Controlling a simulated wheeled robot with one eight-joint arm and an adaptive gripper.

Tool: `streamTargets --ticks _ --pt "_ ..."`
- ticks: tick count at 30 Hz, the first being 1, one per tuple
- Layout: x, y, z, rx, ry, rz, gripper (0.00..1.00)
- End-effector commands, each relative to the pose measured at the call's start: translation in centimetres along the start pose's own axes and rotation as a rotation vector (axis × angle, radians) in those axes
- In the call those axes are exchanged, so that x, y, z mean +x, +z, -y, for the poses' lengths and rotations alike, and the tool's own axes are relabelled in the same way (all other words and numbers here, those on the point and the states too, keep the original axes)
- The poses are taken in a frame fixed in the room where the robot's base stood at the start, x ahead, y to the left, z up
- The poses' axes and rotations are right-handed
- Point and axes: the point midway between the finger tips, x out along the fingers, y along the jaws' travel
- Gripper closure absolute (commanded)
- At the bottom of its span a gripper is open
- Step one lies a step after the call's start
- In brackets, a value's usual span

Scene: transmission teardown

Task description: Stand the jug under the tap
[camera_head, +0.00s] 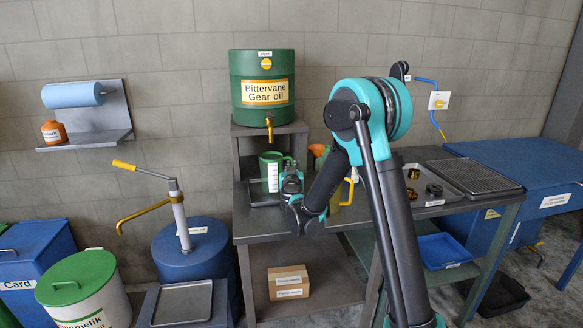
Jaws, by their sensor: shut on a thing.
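The green jug (272,172) with a white scale strip is upright at the left end of the bench, below the brass tap (269,126) of the green gear oil drum (250,80). Its mouth is beneath the tap spout, with a gap between them. My gripper (290,182) is at the jug's right side and shut on it, where the handle is; the fingers partly hide the grip. A dark drip tray (256,201) lies under the jug. I cannot tell whether the jug's base touches it.
My arm covers the middle of the bench (350,223), partly hiding an orange-topped bottle (319,150) and a yellow-handled container (348,192). A tray of parts (433,190) and a rack (474,176) are to the right. A blue pump drum (190,250) stands left.

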Motion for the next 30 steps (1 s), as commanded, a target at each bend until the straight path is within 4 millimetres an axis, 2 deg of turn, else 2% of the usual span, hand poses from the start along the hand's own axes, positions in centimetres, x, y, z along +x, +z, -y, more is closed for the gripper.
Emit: streamTargets --ticks 5,6,11,22,26,30 --pt "0.0 0.3 0.0 0.0 0.0 0.0 1.0" --pt "0.0 0.3 0.0 0.0 0.0 0.0 0.9" --pt "0.0 0.3 0.0 0.0 0.0 0.0 0.7" --pt "0.0 -0.1 0.0 0.0 0.0 0.0 0.7" --pt "-1.7 -0.1 0.1 0.0 -0.003 0.0 0.7" --pt "-4.6 -0.1 0.1 0.0 -0.002 0.0 0.7"
